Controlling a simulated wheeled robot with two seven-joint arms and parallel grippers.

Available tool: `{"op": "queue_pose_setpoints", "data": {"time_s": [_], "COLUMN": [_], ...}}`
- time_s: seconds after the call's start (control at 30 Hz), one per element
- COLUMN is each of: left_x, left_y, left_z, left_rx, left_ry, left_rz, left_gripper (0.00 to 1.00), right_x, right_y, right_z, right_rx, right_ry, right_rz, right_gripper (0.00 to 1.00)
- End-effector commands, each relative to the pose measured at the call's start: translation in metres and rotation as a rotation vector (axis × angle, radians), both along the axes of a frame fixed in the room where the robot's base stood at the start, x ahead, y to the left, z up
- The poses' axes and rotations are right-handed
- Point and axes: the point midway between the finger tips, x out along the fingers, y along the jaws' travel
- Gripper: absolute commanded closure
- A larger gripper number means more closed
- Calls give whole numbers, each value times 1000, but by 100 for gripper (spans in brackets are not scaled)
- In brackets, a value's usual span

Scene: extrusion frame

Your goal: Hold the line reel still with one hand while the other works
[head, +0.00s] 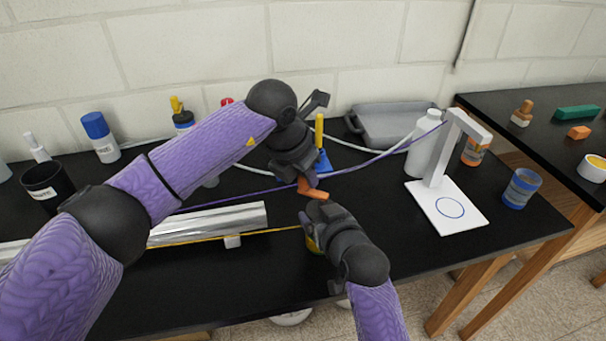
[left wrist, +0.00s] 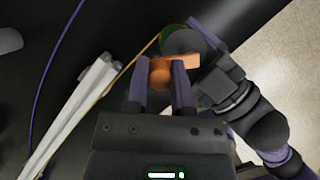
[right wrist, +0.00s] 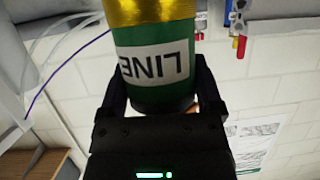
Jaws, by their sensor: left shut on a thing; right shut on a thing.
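The line reel shows in the right wrist view as a green cylinder (right wrist: 155,78) with yellow line wound on it and a white "LINE" label. My right gripper (right wrist: 160,88) is shut around its green part. In the head view the reel (head: 313,244) is mostly hidden behind my right gripper (head: 318,216). My left gripper (head: 302,178) is just above and shut on an orange piece (head: 313,192), which has a rounded knob (left wrist: 160,73) in the left wrist view. Whether the orange piece touches the reel cannot be told. Yellow line (head: 270,231) runs left from the reel.
A silver bar (head: 210,222) lies at the left. A purple cord (head: 365,164) crosses behind my grippers to a white stand (head: 443,205). A grey tray (head: 392,127), white bottle (head: 423,150) and blue-lidded bottle (head: 100,137) stand farther back. The table's front edge is close.

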Motion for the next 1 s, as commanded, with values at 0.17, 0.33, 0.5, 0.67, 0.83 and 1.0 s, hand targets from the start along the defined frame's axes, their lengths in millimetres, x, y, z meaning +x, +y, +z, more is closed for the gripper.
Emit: {"op": "queue_pose_setpoints", "data": {"time_s": [0.17, 0.33, 0.5, 0.67, 0.83, 1.0], "left_x": [6, 11, 15, 17, 19, 20], "left_y": [-2, -5, -9, -11, -14, -15], "left_z": [1, 1, 1, 1, 0, 0], "left_rx": [1, 0, 0, 1, 1, 1], "left_ry": [-1, 0, 0, -1, 0, -1], "left_rz": [-160, -315, -454, -561, -644, -694], "left_gripper": [100, 100, 100, 100, 100, 100], "right_x": [0, 0, 0, 0, 0, 0], "right_y": [0, 0, 0, 0, 0, 0], "right_z": [0, 0, 0, 0, 0, -1], "right_rx": [-2, -2, -2, -2, -2, -2], "right_ry": [0, 0, 0, 0, 0, 0], "right_rz": [-1, -1, -1, -1, -1, -1], "right_gripper": [83, 83, 83, 83, 83, 83]}}
